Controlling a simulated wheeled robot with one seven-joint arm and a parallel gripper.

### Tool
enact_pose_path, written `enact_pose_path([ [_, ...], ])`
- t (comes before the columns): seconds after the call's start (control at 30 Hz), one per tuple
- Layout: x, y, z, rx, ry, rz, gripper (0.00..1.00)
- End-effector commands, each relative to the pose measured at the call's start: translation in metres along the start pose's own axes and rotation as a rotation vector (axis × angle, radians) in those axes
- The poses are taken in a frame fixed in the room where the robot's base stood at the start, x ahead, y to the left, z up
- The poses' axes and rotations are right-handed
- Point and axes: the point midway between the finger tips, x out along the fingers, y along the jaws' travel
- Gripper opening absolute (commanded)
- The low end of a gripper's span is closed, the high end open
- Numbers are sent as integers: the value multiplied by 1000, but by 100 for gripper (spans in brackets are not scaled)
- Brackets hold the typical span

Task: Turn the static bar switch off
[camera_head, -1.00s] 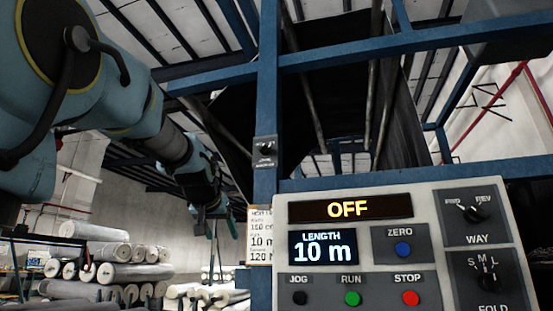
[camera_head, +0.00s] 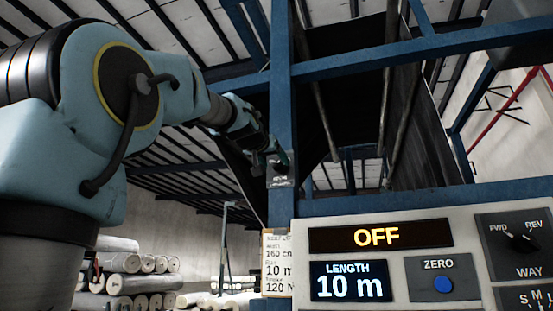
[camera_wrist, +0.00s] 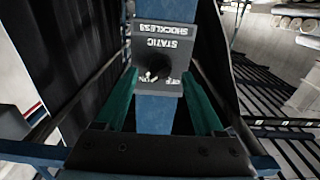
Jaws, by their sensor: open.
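The static bar switch (camera_head: 280,182) is a small dark box on the upright blue post. In the wrist view its plate (camera_wrist: 158,42) appears upside down, with lettering reading STATIC SHOCKLESS. A small pale lever or knob (camera_wrist: 150,76) sits near its lower edge there; its exact setting is too small to tell. My gripper (camera_head: 278,160) is up at the switch box in the head view and partly covers it. In the wrist view my gripper (camera_wrist: 160,108) is open, its two teal fingers apart on either side of the blue post, with nothing between them gripped.
A control panel (camera_head: 400,212) at lower right shows OFF and LENGTH 10 m, with knobs and a blue ZERO button. A paper label (camera_head: 277,262) hangs on the post. Blue beams (camera_head: 400,45) and dark sheeting stand close behind. Grey rolls (camera_head: 130,262) are stacked at lower left.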

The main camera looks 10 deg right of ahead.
Motion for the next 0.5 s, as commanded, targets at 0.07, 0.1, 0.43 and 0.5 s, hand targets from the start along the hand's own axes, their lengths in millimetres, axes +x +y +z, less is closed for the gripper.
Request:
enact_pose_path([
  [0.07, 11, 0, -2, 0, -2, 0, 70],
  [0.1, 15, 0, -2, 0, -1, 1, 70],
  [0.43, 25, 0, 0, 0, 1, 0, 70],
  [0.5, 25, 0, 0, 0, 0, 0, 70],
])
